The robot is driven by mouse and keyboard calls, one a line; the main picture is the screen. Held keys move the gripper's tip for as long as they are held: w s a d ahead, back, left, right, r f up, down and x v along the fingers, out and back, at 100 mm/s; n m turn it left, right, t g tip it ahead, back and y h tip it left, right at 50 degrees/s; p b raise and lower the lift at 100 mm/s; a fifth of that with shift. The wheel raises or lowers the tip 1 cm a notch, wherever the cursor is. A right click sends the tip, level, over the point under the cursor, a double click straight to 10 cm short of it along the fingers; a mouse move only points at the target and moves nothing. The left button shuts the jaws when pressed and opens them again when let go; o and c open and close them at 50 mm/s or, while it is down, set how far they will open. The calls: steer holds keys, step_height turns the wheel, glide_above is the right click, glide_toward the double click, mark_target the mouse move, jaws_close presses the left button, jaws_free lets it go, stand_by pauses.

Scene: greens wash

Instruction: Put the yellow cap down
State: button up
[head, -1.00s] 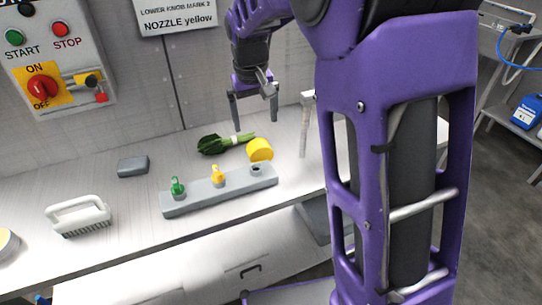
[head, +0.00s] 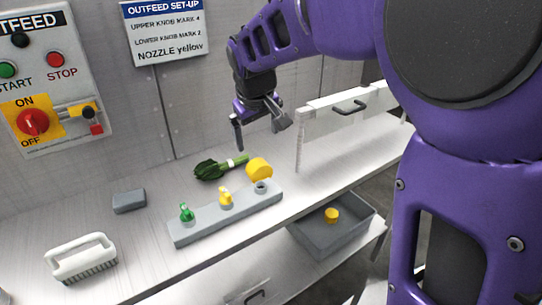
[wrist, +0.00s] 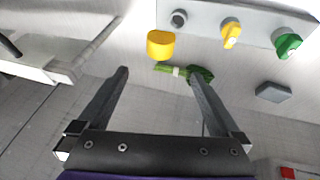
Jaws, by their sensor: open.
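A yellow cap-like cylinder (head: 259,169) lies on the bench behind the right end of the grey nozzle rack; it also shows in the wrist view (wrist: 160,45). A smaller yellow round piece (head: 332,215) lies in the grey bin under the bench; I cannot tell which of the two is the task's cap. My gripper (head: 259,139) is open and empty above the bench, apart from the yellow cylinder. In the wrist view its spread fingers (wrist: 158,77) have nothing between them.
The rack (head: 186,232) holds a green nozzle (head: 187,212), a yellow nozzle (head: 226,198) and an empty-looking socket (head: 261,187). Bundled greens (head: 210,171) lie behind it. A grey block (head: 129,201) and white brush (head: 82,260) are left. A raised panel (head: 335,122) stands right.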

mark_target(260, 166)
steer(key=b+x, duration=0.2)
steer(key=x, duration=1.5)
steer(key=shift+d+f, duration=0.1)
steer(key=shift+f, duration=0.05)
